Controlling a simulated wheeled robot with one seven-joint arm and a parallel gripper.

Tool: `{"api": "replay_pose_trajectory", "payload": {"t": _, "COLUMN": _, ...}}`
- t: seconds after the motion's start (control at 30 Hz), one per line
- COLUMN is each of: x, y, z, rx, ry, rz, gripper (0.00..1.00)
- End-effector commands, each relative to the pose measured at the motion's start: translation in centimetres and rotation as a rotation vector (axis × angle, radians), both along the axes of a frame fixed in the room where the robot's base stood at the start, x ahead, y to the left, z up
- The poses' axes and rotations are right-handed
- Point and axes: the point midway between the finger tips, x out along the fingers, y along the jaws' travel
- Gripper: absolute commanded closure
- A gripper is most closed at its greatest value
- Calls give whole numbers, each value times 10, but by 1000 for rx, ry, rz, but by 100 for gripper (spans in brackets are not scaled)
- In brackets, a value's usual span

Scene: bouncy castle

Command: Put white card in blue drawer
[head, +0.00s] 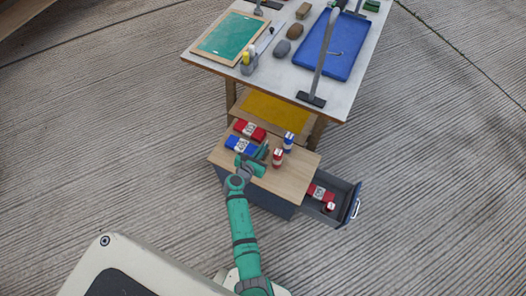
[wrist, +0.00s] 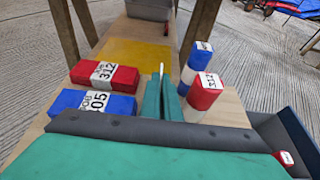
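My gripper (head: 262,152) is above the wooden cabinet top, near its middle. In the wrist view its two teal fingers (wrist: 163,98) are close together. A thin white edge (wrist: 161,69) stands upright between their tips; it looks like the white card seen edge-on, its face hidden. The open drawer (head: 344,190) sticks out from the cabinet's right side, dark grey inside with a blue front. It holds a red labelled pack (head: 321,193) and a small red-and-white item (head: 329,207). Part of the drawer (wrist: 290,135) shows at the wrist view's right edge.
On the cabinet top (head: 285,187) lie a red pack (head: 250,130) and a blue pack (head: 241,145), left of the fingers. A cluttered white table (head: 275,72) stands behind.

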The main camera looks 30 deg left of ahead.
Motion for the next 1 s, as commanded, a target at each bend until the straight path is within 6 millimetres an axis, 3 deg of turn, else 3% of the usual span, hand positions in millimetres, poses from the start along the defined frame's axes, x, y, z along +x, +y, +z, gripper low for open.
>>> {"api": "replay_pose_trajectory", "payload": {"t": 0.2, "x": -1, "y": -1, "z": -23, "rx": -3, "ry": 2, "rz": 1, "gripper": 100}}
{"api": "replay_pose_trajectory", "payload": {"t": 0.57, "x": -1, "y": -1, "z": -26, "rx": -2, "ry": 2, "rz": 0, "gripper": 100}}
{"api": "replay_pose_trajectory", "payload": {"t": 0.67, "x": -1, "y": -1, "z": -26, "rx": -1, "ry": 2, "rz": 0, "gripper": 81}}
{"api": "replay_pose_trajectory", "payload": {"t": 0.7, "x": -1, "y": -1, "z": -26, "rx": -1, "ry": 2, "rz": 0, "gripper": 79}}
{"api": "replay_pose_trajectory", "payload": {"t": 1.0, "x": -1, "y": -1, "z": -25, "rx": -1, "ry": 2, "rz": 0, "gripper": 79}}
